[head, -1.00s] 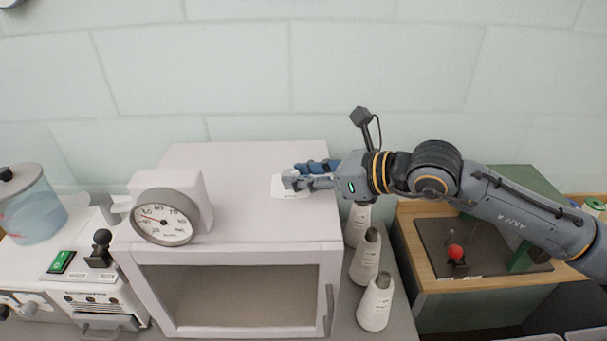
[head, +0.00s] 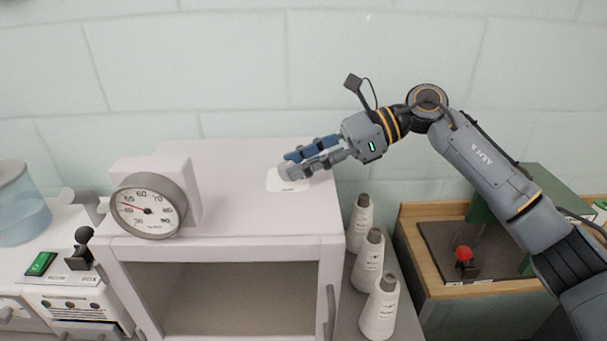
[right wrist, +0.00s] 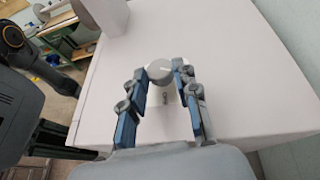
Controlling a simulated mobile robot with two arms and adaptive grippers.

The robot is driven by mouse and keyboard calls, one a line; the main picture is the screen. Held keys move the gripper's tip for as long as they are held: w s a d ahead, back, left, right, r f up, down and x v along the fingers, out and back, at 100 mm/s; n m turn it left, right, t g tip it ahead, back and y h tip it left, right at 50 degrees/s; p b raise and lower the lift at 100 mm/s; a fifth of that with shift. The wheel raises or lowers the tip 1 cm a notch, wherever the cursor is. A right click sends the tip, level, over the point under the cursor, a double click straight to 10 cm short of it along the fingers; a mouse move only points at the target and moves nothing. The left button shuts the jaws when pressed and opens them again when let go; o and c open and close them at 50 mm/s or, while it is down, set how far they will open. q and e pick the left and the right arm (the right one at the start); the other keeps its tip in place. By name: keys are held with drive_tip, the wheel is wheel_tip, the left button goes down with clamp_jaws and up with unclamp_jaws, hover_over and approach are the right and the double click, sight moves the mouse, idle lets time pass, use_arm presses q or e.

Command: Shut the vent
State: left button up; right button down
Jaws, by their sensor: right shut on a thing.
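The vent knob (right wrist: 160,72) is a round grey knob with a pale pointer line. It sits on a white label plate (head: 288,184) on top of the white cabinet (head: 235,185), toward its right side. My right gripper (head: 289,163) reaches down to it from the upper right. In the right wrist view, the fingertips of this gripper (right wrist: 164,73) lie on either side of the knob, shut on it. In the head view the fingers hide most of the knob. My left gripper is in neither current view.
A round dial gauge (head: 148,212) stands on the cabinet's front left. Several white cone-shaped bottles (head: 378,308) line its right side. A wooden bench (head: 408,235) with a red ball-topped lever (head: 463,254) is farther right. The cabinet top between gauge and gripper is clear.

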drive_tip(key=n+g, duration=0.1)
drive_tip(key=n+g+h, duration=0.1)
drive_tip(key=n+g, duration=0.1)
drive_tip(key=shift+w+a+r+g, duration=0.1)
drive_tip(key=shift+w+a+g, duration=0.1)
drive_tip(key=shift+w+g, duration=0.15)
drive_tip(key=shift+w+n+g+h+p, duration=0.15)
drive_tip(key=shift+n+g+h+p, duration=0.3)
drive_tip(key=shift+n+g, duration=0.45)
drive_tip(key=shift+a+f+n+g+h, duration=0.1)
drive_tip(key=shift+f+n+g+h, duration=0.1)
drive_tip(key=shift+n+g+h, duration=0.25)
drive_tip(key=c, duration=1)
unclamp_jaws()
drive_tip(key=shift+w+r, duration=0.1)
drive_tip(key=shift+r, duration=0.05)
